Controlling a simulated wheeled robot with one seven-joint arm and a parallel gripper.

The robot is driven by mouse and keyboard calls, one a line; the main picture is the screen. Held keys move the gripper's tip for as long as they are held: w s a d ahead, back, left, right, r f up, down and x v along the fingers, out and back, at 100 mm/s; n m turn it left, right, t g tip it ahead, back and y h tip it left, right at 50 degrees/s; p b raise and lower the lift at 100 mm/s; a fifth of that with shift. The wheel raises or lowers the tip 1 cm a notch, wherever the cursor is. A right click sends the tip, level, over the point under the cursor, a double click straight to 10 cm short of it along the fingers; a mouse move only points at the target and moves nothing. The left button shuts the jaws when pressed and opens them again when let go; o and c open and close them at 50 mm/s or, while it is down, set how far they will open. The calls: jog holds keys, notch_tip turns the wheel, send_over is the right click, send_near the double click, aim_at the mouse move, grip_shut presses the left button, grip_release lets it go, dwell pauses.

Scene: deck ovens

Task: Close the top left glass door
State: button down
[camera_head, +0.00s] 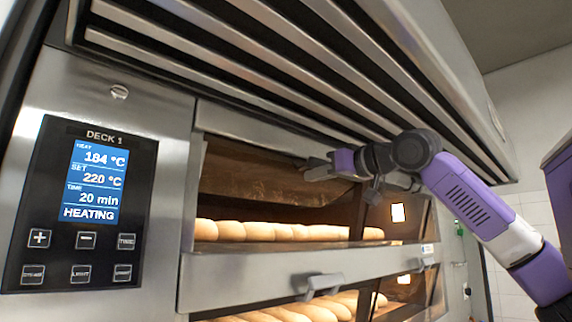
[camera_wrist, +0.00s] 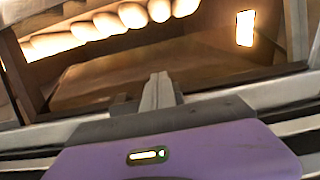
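The top left oven opening (camera_head: 215,160) shows in the head view, with a brown, glassy panel (camera_head: 265,178) tilted in its upper part; I take this to be the top left glass door, standing open. Pale rolls (camera_head: 258,231) show below it. My gripper (camera_head: 314,169) is at the panel's upper right, under the hood; I cannot tell whether it touches the panel. In the wrist view my gripper's fingers (camera_wrist: 160,88) are together and nothing shows between them. Brown glass (camera_wrist: 200,58) and rolls (camera_wrist: 130,15) lie beyond the fingertips.
A slatted metal hood (camera_head: 280,60) overhangs the opening closely. The lower deck has a grey handle (camera_head: 325,283) and another at right (camera_head: 427,262). The control panel (camera_head: 85,205) is at left, reading 184 °C. A right-hand glass door (camera_head: 400,225) reflects a light.

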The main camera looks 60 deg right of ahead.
notch_tip(320, 180, up, 2)
jog(key=shift+a+r+t, duration=0.1)
jog(key=shift+a+t, duration=0.05)
jog(key=shift+t, duration=0.15)
jog(key=shift+w+f, duration=0.2)
jog(key=shift+w, duration=0.15)
jog(key=f+b+v, duration=0.2)
jog(key=b+v, duration=0.1)
jog(key=v, duration=0.7)
jog(key=shift+s, duration=0.2)
jog(key=shift+r, duration=0.1)
dwell(0.5)
